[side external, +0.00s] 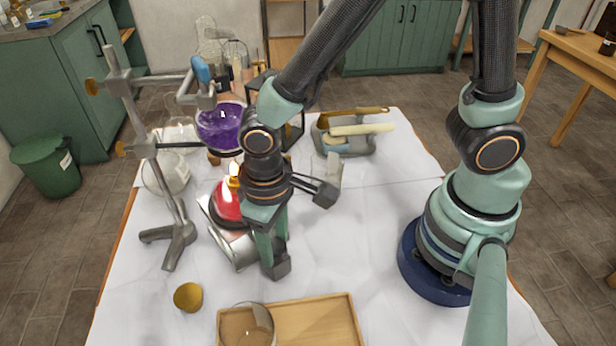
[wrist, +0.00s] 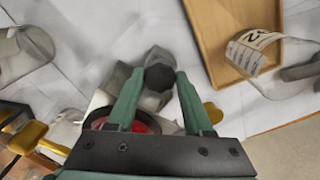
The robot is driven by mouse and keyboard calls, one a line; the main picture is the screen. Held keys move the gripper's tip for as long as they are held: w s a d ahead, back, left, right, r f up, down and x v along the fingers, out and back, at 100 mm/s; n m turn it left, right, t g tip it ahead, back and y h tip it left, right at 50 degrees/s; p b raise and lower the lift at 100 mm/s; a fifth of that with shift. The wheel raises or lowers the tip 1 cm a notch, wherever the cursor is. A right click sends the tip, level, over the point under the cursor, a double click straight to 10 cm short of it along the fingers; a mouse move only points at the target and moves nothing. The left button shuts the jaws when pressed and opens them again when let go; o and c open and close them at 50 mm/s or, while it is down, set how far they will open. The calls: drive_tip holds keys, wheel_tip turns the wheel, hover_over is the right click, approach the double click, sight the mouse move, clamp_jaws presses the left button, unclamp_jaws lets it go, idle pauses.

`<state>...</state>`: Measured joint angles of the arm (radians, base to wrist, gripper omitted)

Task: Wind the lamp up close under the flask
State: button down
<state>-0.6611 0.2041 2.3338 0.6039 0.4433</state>
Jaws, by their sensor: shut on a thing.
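The lamp (side external: 226,203) is a red spirit burner with a lit flame, standing on a silver screw jack (side external: 238,252). Its flame tip shows just below the round flask of purple liquid (side external: 218,130), with little visible gap. The flask is held on a metal stand (side external: 150,150). My gripper (side external: 274,262) is low at the jack's right side. In the wrist view its fingers are shut on a dark round knob (wrist: 159,78). The red lamp (wrist: 140,120) shows partly behind the fingers.
A wooden tray (side external: 315,322) with a clear glass vessel (side external: 247,325) lies at the front. A brass-coloured cap (side external: 187,297) is at the front left. A grey tray with tools (side external: 345,140) is at the back. White cloth is clear between jack and arm base.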

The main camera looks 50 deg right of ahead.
sight(275, 246)
idle(0.3)
drive_tip(key=c, duration=0.6)
unclamp_jaws()
wheel_tip(275, 246, up, 12)
drive_tip(key=shift+r, duration=0.1)
drive_tip(key=w+d+r+m+t, duration=0.1)
drive_tip(key=d+r+t, duration=0.1)
drive_tip(key=d, duration=0.4)
drive_tip(key=w+d+r+t, duration=0.1)
drive_tip(key=w+d+r, duration=0.1)
drive_tip(key=d, duration=0.4)
drive_tip(key=w+d+r+m+t, duration=0.1)
drive_tip(key=d+r+t, duration=0.1)
drive_tip(key=d, duration=0.5)
drive_tip(key=shift+w+r+m+t, duration=0.15)
drive_tip(key=shift+r+m+t, duration=0.15)
